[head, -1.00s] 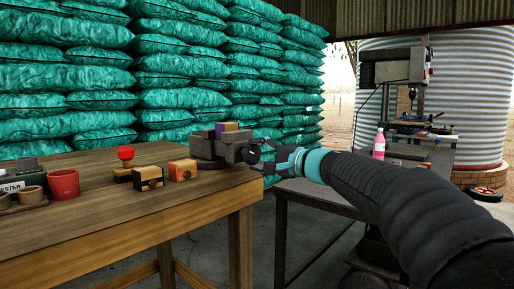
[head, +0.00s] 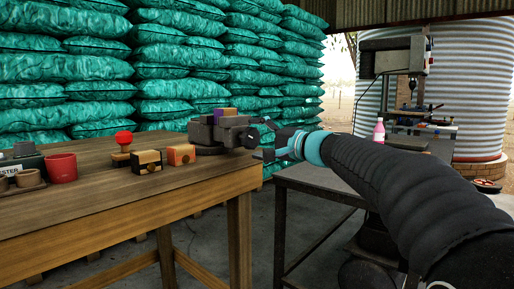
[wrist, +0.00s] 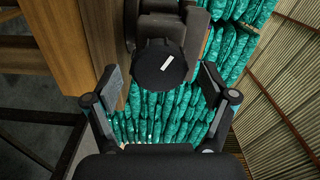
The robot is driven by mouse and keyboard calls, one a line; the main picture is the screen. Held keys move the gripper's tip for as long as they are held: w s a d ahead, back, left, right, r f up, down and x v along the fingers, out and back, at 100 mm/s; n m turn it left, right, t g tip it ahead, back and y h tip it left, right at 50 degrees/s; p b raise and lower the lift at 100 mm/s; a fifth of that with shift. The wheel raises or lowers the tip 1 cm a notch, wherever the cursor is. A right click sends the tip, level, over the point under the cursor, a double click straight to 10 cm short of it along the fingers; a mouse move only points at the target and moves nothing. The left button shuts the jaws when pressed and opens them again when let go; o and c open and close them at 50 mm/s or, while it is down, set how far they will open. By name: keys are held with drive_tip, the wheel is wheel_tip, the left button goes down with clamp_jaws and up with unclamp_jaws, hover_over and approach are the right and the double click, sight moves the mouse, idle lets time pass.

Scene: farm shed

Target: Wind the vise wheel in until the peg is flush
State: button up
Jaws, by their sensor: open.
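The grey vise (head: 205,132) sits at the right end of the wooden bench. A purple block and a tan-brown block (head: 226,112) show at its top; I cannot tell which of them is the peg. The vise wheel (wrist: 158,65) is a dark round knob with a white mark, in the wrist view. My gripper (wrist: 160,83) is open, with one finger on each side of the wheel and the fingertips apart from it. In the head view my gripper (head: 264,138) is at the right of the vise, and the wheel is hard to make out there.
Wooden blocks (head: 147,161), a red knob (head: 124,139) and a red cup (head: 62,167) stand on the bench (head: 120,200) left of the vise. A second table (head: 320,178) with a pink bottle (head: 379,131) is at right. Stacked green sacks (head: 170,60) rise behind.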

drive_tip(key=n+b, duration=0.2)
drive_tip(key=b, duration=0.1)
drive_tip(key=n+b, duration=0.3)
drive_tip(key=shift+w+f+b, duration=0.1)
drive_tip(key=shift+f+b, duration=0.25)
drive_tip(key=shift+f, duration=0.05)
drive_tip(key=shift+r+n+p, duration=0.35)
drive_tip(key=shift+n+p, duration=0.15)
drive_tip(key=shift+n, duration=0.1)
drive_tip(key=n, duration=0.7)
drive_tip(key=shift+n, duration=0.4)
drive_tip(key=n, duration=0.6)
drive_tip(key=shift+a+n, duration=0.1)
drive_tip(key=shift+n, duration=0.3)
drive_tip(key=n, duration=0.4)
drive_tip(key=shift+n, duration=1.8)
